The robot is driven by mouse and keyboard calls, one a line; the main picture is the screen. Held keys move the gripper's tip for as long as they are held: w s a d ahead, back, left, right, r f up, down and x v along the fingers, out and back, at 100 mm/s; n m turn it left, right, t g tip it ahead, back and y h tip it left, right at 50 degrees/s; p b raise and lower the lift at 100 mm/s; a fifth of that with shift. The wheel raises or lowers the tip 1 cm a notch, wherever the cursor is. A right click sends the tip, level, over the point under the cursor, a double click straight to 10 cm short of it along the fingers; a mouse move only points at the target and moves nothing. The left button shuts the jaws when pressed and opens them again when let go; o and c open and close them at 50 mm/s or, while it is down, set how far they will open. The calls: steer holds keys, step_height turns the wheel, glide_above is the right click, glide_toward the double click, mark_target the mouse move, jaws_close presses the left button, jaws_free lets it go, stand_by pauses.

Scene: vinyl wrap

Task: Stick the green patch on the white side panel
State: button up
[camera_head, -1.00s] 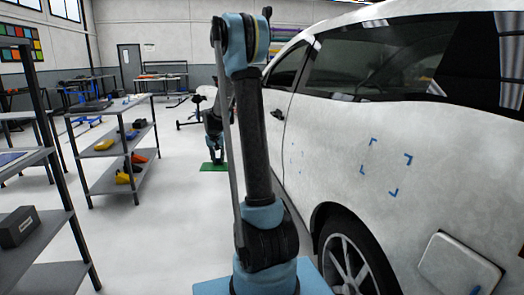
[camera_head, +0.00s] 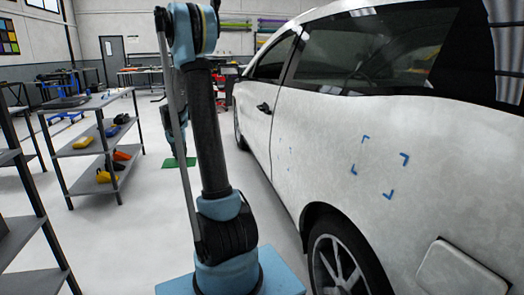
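The green patch (camera_head: 178,163) is small and flat at the far end of my arm, under my gripper (camera_head: 180,156). It keeps its place relative to the gripper and appears held by it. The fingers are tiny and partly hidden behind my arm. The white side panel (camera_head: 345,125) of the car fills the right side, with blue corner marks (camera_head: 404,159) framing a bare area above the rear wheel. Fainter blue marks (camera_head: 284,150) show on the panel further forward. The gripper and patch are left of the car, apart from the panel.
A grey shelf (camera_head: 88,152) with yellow and orange tools stands at left, and another shelf (camera_head: 45,215) is nearer. The rear wheel (camera_head: 338,265) and a square flap (camera_head: 450,270) are at lower right. Open floor (camera_head: 140,225) lies between shelves and car.

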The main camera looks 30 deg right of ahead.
steer(key=w+d+f+m+h, duration=0.1)
steer(key=d+f+m+h, duration=0.3)
steer(key=d, duration=0.9)
steer(key=d+f+m+h, duration=0.1)
steer(key=d+m+h, duration=0.4)
steer(key=d, duration=0.8)
steer(key=shift+s+d+r+m+g+h, duration=0.25)
steer(key=shift+s+d+m+g+h, duration=1.25)
steer(key=shift+d, duration=2.6)
steer(key=shift+s+d+r+m+g+h, duration=0.2)
steer(key=shift+s+d+m+g+h, duration=1.3)
steer(key=shift+d, duration=2.55)
steer(key=shift+s+d+r+m+g+h, duration=0.25)
steer(key=shift+s+d+m+g+h, duration=0.55)
steer(key=shift+s+d+g+h, duration=2.3)
steer(key=shift+w+d+t+y, duration=0.4)
steer(key=shift+w+d+t, duration=0.2)
steer(key=shift+d, duration=0.2)
steer(key=shift+w+d+t+y, duration=0.45)
steer(key=shift+d+t, duration=0.25)
steer(key=shift+d, duration=0.1)
steer(key=o, duration=0.7)
steer(key=shift+o, duration=0.2)
steer(key=shift+a, duration=0.15)
